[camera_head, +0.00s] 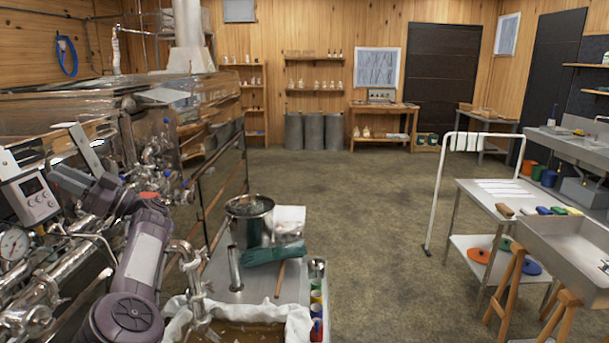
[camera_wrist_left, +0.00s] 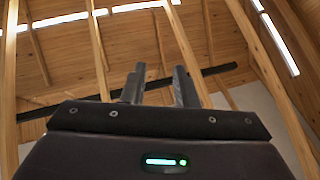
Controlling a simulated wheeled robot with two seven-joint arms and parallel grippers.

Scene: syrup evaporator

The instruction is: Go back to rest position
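My left arm (camera_head: 140,265) comes in at the left of the head view, bent upward in front of the evaporator piping. My left gripper (camera_head: 40,140) is at the far left, with two pale fingers standing apart and pointing up. In the left wrist view my left gripper (camera_wrist_left: 158,72) has its two dark fingers apart, with nothing between them. The fingers point toward the wooden ceiling. My right gripper is in neither view.
The metal evaporator (camera_head: 150,110) with pipes fills the left side. A steel pot (camera_head: 249,222), a green cloth (camera_head: 272,251) and a basin of amber liquid (camera_head: 250,332) are at lower centre. A steel sink table (camera_head: 570,250) stands right. The middle floor (camera_head: 365,230) is clear.

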